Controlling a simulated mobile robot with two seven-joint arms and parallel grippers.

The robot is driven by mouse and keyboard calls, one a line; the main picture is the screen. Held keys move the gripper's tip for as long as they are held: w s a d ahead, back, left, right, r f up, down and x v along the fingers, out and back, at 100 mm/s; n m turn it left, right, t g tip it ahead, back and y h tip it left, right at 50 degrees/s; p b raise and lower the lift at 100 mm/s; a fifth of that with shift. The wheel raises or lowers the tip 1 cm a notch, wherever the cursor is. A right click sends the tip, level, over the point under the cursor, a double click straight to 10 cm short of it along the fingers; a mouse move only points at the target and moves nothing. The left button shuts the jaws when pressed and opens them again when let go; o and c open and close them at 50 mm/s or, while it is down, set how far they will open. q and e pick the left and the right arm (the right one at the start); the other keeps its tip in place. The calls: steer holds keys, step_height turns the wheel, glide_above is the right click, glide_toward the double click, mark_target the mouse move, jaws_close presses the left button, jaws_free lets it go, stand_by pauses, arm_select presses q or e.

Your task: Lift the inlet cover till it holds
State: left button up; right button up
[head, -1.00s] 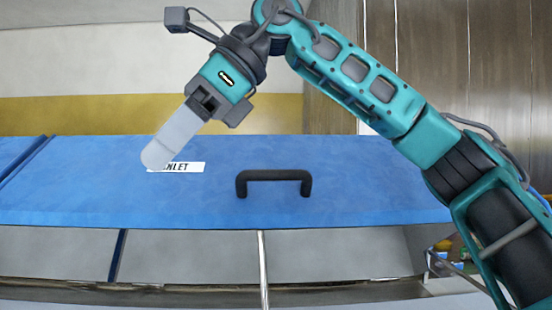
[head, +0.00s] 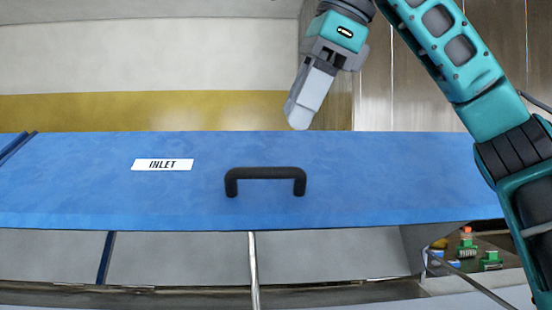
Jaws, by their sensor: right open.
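The blue inlet cover (head: 400,180) lies across the middle of the head view, with a white label reading INLET (head: 162,165) on its left part. A black bar handle (head: 265,174) is fixed on the cover near its front edge. My right gripper (head: 299,122) is open and empty. In the picture it is above and a little right of the handle, over the cover's back edge, and apart from the handle. The fingers overlap in this view, so the gap between them is hidden. My left gripper is not in view.
Below the cover's front edge are grey panels (head: 330,258) and an upright metal rod (head: 254,270). Small green and orange parts (head: 466,248) sit at the lower right, near my right arm. A wall with a yellow band (head: 150,110) stands behind the cover.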

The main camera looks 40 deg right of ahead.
mark_target(276, 170)
steer(key=b+x, duration=0.1)
steer(key=x, duration=0.7)
jaws_close()
stand_by(0.3)
